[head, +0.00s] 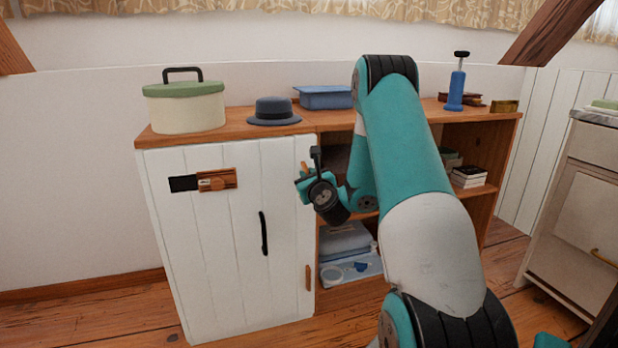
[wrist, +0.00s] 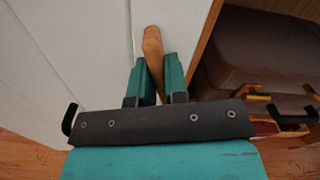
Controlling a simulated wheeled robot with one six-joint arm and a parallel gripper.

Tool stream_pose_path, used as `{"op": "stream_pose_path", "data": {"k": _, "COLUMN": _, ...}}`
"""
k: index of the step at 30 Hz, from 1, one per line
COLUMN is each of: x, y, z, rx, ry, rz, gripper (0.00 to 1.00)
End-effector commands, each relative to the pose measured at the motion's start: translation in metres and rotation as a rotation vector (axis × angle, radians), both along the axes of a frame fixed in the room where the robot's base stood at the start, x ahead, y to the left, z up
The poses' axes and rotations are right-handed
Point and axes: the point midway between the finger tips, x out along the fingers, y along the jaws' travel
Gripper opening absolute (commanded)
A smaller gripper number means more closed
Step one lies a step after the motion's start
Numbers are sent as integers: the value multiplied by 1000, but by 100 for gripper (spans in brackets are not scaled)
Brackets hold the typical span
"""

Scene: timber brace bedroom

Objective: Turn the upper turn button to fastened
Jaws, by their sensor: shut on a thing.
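The upper turn button (wrist: 153,45) is a small wooden piece at the right edge of the white door (head: 225,240). My gripper (wrist: 157,82) is shut on it, with a teal finger on each side of its near part. In the wrist view the button points away from the fingers, close to the door's edge and slightly tilted. In the head view my gripper (head: 304,184) is at the upper right of the door and hides most of the button. The lower turn button (head: 308,277) stands upright at the door's lower right edge.
A hat (head: 274,111) and a green-lidded tin (head: 186,107) stand on the cabinet top (head: 235,131).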

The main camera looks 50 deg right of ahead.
Motion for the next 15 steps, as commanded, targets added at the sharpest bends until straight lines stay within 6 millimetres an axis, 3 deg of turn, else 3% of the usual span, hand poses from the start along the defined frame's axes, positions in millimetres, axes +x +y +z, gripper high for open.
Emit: {"op": "stream_pose_path", "data": {"k": 15, "x": 2, "y": 4, "z": -3, "rx": -421, "ry": 257, "rz": -2, "gripper": 0}}
